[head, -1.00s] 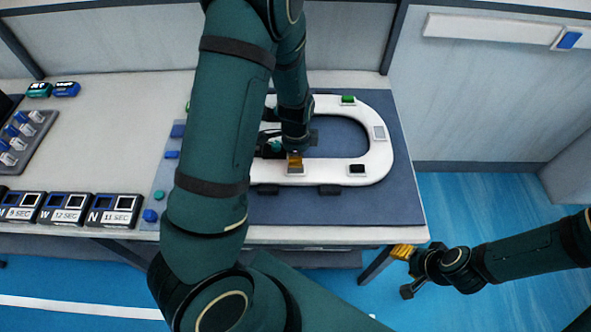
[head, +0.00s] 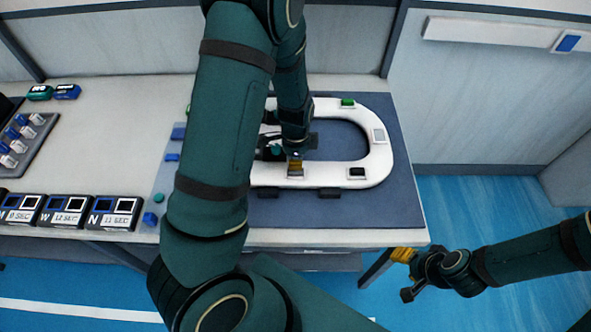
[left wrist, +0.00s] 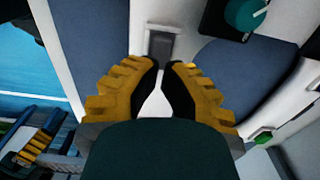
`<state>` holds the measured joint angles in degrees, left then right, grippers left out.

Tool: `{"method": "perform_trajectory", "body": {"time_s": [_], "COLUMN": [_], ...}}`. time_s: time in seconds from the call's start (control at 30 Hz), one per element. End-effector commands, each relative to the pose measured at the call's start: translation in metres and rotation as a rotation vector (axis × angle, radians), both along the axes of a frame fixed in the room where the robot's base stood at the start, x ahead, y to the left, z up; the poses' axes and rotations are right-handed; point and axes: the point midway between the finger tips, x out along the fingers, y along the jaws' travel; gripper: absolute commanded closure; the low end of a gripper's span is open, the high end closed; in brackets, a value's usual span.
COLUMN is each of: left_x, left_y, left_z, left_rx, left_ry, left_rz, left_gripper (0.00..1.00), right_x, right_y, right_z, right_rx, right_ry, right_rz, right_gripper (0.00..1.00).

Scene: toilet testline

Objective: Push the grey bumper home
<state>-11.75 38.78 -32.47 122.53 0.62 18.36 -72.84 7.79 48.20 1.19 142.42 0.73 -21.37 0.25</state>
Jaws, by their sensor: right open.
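The white toilet seat ring (head: 330,180) lies on a blue-grey mat. A dark grey bumper (left wrist: 160,44) sits in a pale square seat on the ring's front side, shown in the left wrist view. My left gripper (head: 295,163) points down at this spot, with its fingertips (left wrist: 163,66) right beside the bumper. The fingers are close together with a narrow gap, and white ring shows between them. I cannot tell whether they touch the bumper. Its height in the seat is unclear. My right gripper (head: 405,272) is open and empty, off the table's front right corner.
The ring also carries a green bumper (head: 348,101), a light grey pad (head: 379,132) and a black bumper (head: 357,171). A teal knob (left wrist: 245,12) stands inside the ring. Several timer boxes (head: 68,211) line the table's left front. My left arm hides the ring's left part.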

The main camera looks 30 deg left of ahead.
Motion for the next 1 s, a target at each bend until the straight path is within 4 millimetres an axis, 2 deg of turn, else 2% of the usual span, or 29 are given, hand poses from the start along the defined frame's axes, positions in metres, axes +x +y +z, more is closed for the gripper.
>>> {"method": "perform_trajectory", "body": {"time_s": [1.0], "left_x": [0.0001], "left_y": [0.0001], "left_z": [-0.0091], "left_rx": [0.0], "left_ry": [0.0], "left_rz": [0.0], "left_gripper": [1.0], "right_x": [0.0], "right_y": [0.0], "right_z": [-0.0077], "right_rx": [0.0], "right_ry": [0.0], "right_rz": [0.0], "right_gripper": [0.53]}}
